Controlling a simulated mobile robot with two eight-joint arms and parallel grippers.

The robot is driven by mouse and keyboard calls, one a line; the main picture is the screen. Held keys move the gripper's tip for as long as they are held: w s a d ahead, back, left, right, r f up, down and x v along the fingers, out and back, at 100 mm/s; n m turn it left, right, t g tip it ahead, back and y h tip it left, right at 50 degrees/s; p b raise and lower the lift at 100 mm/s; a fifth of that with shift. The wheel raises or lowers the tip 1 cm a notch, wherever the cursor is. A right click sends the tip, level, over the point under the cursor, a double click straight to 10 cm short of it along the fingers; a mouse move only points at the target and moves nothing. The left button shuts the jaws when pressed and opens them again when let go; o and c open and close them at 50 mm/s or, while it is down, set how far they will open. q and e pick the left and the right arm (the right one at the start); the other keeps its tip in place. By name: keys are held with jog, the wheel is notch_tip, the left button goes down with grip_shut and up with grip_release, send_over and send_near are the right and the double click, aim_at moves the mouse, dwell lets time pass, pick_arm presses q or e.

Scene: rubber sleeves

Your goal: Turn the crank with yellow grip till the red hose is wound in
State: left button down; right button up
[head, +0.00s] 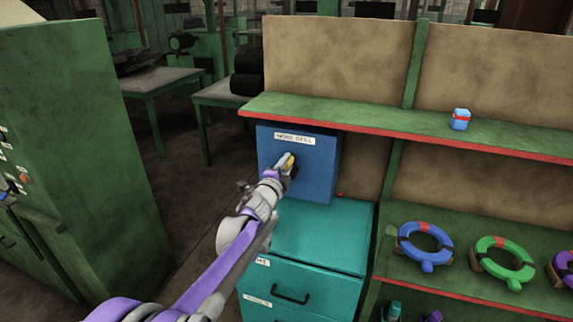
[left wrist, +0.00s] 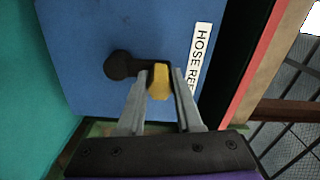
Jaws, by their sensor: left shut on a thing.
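The blue hose reel box (head: 318,165) stands on a teal cabinet under the green shelf. Its label reads as a hose reel in the left wrist view, where the box front (left wrist: 75,45) fills much of the picture. A black crank (left wrist: 120,65) on the front carries a yellow grip (left wrist: 159,82). My left gripper (head: 288,163) is at the crank, and its two fingers (left wrist: 160,90) are shut on the yellow grip. A small red spot (head: 340,194) shows beside the box's lower right; I cannot tell if it is the hose end. My right gripper is not in view.
The teal cabinet (head: 322,238) with drawers is below the box. The green shelf (head: 400,125) with a red edge runs above it. Ring-shaped items, one blue (head: 403,244) and one green (head: 484,262), lie on the lower right shelf. A green machine (head: 85,130) stands at left.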

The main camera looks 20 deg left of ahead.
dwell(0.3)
pick_arm(q)
jog(key=c, duration=0.6)
grip_release()
jog(key=shift+o, duration=0.2)
jog(key=s+b, duration=0.2)
jog(key=s, duration=0.9)
jog(key=shift+a, duration=0.15)
jog(key=shift+w, duration=0.1)
